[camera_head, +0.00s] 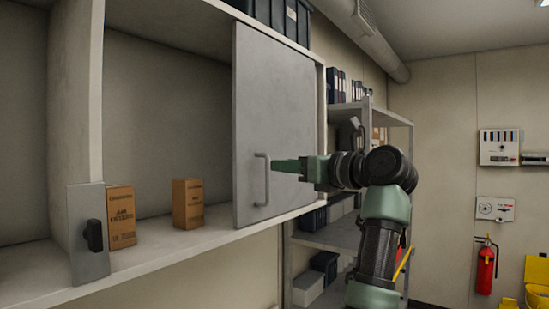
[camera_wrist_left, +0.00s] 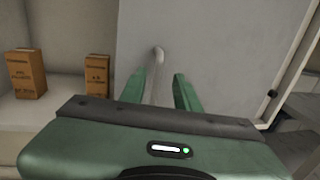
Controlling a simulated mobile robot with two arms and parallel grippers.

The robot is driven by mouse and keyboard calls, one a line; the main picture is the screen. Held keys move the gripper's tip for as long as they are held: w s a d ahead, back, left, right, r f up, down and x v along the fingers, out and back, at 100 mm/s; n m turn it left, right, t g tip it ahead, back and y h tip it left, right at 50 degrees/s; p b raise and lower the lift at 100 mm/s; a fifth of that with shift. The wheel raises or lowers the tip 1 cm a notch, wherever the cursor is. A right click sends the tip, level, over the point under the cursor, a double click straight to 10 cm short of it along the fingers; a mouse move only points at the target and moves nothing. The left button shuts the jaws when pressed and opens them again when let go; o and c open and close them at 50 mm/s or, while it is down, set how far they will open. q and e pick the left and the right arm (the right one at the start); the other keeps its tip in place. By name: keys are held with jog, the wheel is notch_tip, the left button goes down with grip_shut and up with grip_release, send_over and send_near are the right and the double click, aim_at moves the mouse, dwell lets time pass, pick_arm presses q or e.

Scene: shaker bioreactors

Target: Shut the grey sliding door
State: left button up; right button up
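The grey sliding door (camera_head: 280,110) covers the right part of a wall cabinet, and the left part is open. It has a vertical bar handle (camera_head: 261,180) near its lower left edge. My left gripper (camera_head: 275,165) is just to the right of the handle in the head view, fingers pointing at it. In the left wrist view, the two green fingers (camera_wrist_left: 159,85) are apart, with the handle (camera_wrist_left: 158,55) in line with the gap between them. I cannot tell whether they touch it. The door (camera_wrist_left: 220,45) fills the background there. My right gripper is not in view.
Two brown boxes (camera_head: 121,217) (camera_head: 188,203) stand on the cabinet shelf (camera_head: 160,250) left of the door. A grey plate with a black knob (camera_head: 94,235) is at the shelf's front. A storage rack (camera_head: 345,235) stands right of the cabinet, behind my arm.

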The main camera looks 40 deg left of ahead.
pick_arm(q)
jog(key=a, duration=0.2)
jog(key=a+p, duration=0.1)
jog(key=a, duration=0.2)
jog(key=shift+w+f, duration=0.15)
jog(key=shift+d, duration=0.15)
jog(key=c, duration=0.5)
grip_shut()
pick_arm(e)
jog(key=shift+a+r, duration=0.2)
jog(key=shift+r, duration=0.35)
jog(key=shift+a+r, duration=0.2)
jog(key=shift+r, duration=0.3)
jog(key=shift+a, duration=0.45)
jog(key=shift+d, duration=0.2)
